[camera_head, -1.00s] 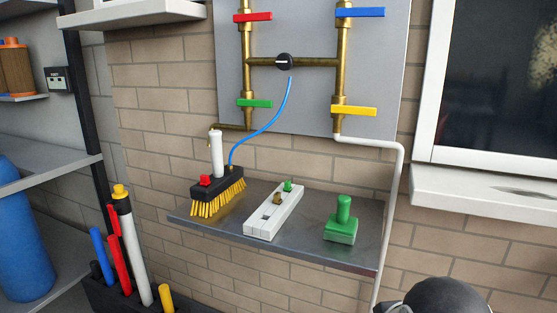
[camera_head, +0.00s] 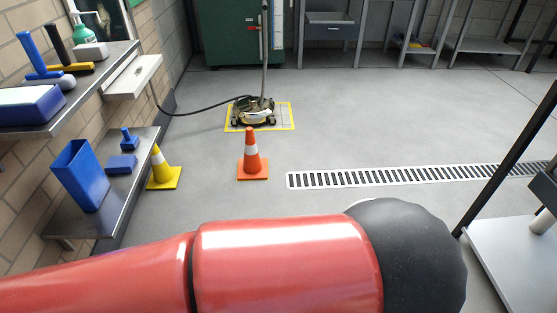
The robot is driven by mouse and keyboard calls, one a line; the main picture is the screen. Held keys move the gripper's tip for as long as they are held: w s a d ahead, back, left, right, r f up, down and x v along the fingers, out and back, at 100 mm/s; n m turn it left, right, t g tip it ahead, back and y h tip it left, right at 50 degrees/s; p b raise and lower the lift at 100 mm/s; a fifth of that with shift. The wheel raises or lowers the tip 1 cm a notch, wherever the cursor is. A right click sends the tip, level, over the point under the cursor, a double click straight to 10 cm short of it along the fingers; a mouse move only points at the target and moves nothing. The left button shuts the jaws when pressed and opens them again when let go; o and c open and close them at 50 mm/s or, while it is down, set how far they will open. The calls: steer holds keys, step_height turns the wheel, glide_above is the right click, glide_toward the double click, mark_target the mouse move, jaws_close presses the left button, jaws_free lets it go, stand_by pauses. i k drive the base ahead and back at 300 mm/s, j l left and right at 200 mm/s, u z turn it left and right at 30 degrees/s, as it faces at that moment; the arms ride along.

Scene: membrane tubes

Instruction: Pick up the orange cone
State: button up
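The orange cone (camera_head: 251,157) stands upright on the grey floor, left of the picture's middle. It has a white band and a square orange base. A yellow cone (camera_head: 161,168) with a white band stands to its left, close to the lower shelf. My red arm link with a black joint crosses the bottom of the view, nearer to the camera than the cones. My gripper is not in view.
A floor machine (camera_head: 254,112) with a hose stands on a yellow-bordered mat behind the orange cone. A drain grate (camera_head: 400,178) runs to the right. Wall shelves (camera_head: 143,140) at left hold blue items. A metal table (camera_head: 505,262) stands at right. Open floor surrounds the cone.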

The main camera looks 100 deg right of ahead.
mark_target(252, 167)
steer(key=z, duration=3.25)
steer(key=i+j+z, duration=0.1)
steer(key=i+z, duration=0.25)
steer(key=i, duration=0.25)
steer(key=i+j+z, duration=0.35)
steer(key=i, duration=0.2)
steer(key=i+j+z, duration=0.35)
steer(key=i, duration=0.2)
